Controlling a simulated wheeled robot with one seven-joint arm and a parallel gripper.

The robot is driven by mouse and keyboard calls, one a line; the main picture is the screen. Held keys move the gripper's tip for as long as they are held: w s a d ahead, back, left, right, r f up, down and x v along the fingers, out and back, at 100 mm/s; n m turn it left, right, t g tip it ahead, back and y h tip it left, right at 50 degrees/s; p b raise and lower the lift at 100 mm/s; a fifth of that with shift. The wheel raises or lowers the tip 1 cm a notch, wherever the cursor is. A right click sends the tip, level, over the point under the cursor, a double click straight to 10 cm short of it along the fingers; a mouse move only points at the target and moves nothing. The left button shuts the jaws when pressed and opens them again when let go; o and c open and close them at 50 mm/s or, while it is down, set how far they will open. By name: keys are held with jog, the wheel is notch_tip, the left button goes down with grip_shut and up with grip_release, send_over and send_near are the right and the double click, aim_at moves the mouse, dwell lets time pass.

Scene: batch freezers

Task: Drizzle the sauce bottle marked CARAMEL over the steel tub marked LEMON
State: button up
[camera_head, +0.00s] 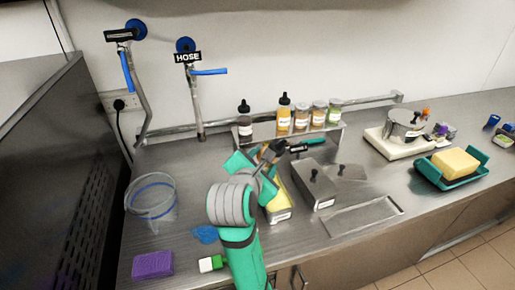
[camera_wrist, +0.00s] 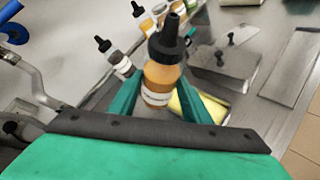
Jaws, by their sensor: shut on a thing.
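My gripper (camera_head: 264,160) is shut on a sauce bottle (camera_wrist: 162,72) with amber-brown sauce and a black nozzle cap. The bottle's label shows in the wrist view but is too small to read. In the head view the bottle (camera_head: 268,154) is largely hidden by my gripper, and its tilt is hard to judge. An open steel tub with yellow contents (camera_head: 279,214) stands just below and right of my gripper, partly covered by it. Its label is not readable. The same yellow contents show behind the right finger in the wrist view (camera_wrist: 205,104).
A lidded steel tub (camera_head: 316,187) stands right of the open one. A dark-sauce bottle (camera_head: 245,126), a yellow-sauce bottle (camera_head: 284,114) and several jars (camera_head: 318,116) stand on the rear shelf. A clear bucket (camera_head: 152,201), purple sponge (camera_head: 153,264) and blue cloth (camera_head: 205,234) lie left.

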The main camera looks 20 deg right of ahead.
jog(key=shift+w+f, duration=0.2)
jog(key=shift+w, duration=0.3)
jog(key=shift+w+a+f+m+t+y, duration=0.2)
jog(key=shift+a+f+m+t, duration=0.1)
jog(key=shift+f+m+t, duration=0.15)
jog(key=shift+w+a+f+m+t+y, duration=0.15)
jog(key=shift+a+f+m+t+y, duration=0.1)
jog(key=shift+f+m+t, duration=0.15)
jog(key=f+m+t, duration=0.1)
jog(key=w+a+f+m+t, duration=0.1)
jog(key=m, duration=0.1)
jog(key=shift+w+a+f+y, duration=0.1)
jog(key=shift+w+a+y, duration=0.05)
jog(key=shift+y, duration=0.1)
jog(key=shift+s+d+f+m+t+h, duration=0.2)
jog(key=shift+m+t+h, duration=0.5)
jog(key=shift+m, duration=1.3)
jog(key=shift+s+d+f+m+t+h, duration=0.15)
jog(key=shift+m+t+h, duration=0.5)
jog(key=shift+m, duration=1.3)
jog(key=shift+s+d+f+m+t+h, duration=0.1)
jog(key=shift+s+d+m+t+h, duration=0.25)
jog(key=shift+m+t, duration=1.1)
jog(key=shift+w+a+m+g, duration=0.1)
jog(key=shift+m+g, duration=0.45)
jog(key=shift+a, duration=0.1)
jog(key=shift+w, duration=0.15)
